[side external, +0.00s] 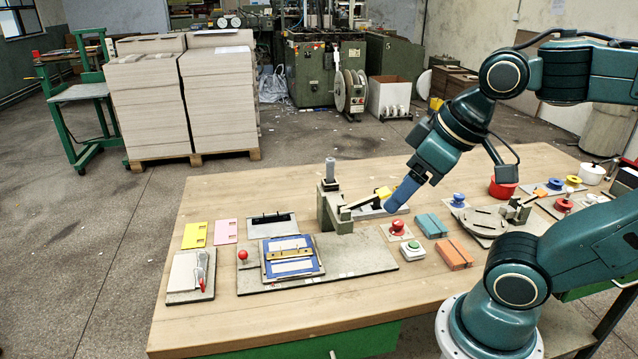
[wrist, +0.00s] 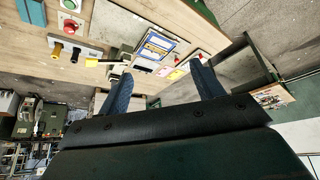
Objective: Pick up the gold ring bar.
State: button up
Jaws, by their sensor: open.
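A thin gold bar (side external: 289,252), which looks like the gold ring bar, lies across a blue-framed board (side external: 267,275) on a grey plate in the side view. It is small there, and its rings cannot be made out. The blue-framed board also shows in the wrist view (wrist: 148,53), beyond my fingers, where the bar is too small to tell clearly. My gripper (side external: 393,207) is above the table, well to the right of the bar and higher than it. Its blue fingers are spread and empty in the wrist view (wrist: 160,82).
A grey lever press (side external: 329,207) stands between my gripper and the board. A red knob (side external: 397,227), a green button (side external: 412,248), and teal (side external: 431,226) and orange (side external: 454,254) blocks are nearby. Yellow (side external: 194,235) and pink (side external: 226,231) cards lie left.

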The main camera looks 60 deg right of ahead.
jog(key=w+n, duration=0.1)
jog(key=n+g, duration=0.6)
jog(key=n, duration=1.9)
send_over(290, 253)
jog(key=shift+w+d+f, duration=0.1)
jog(key=shift+w+f, duration=0.05)
jog(key=shift+f, duration=10.4)
jog(key=shift+f, duration=0.1)
jog(key=shift+f, duration=2.5)
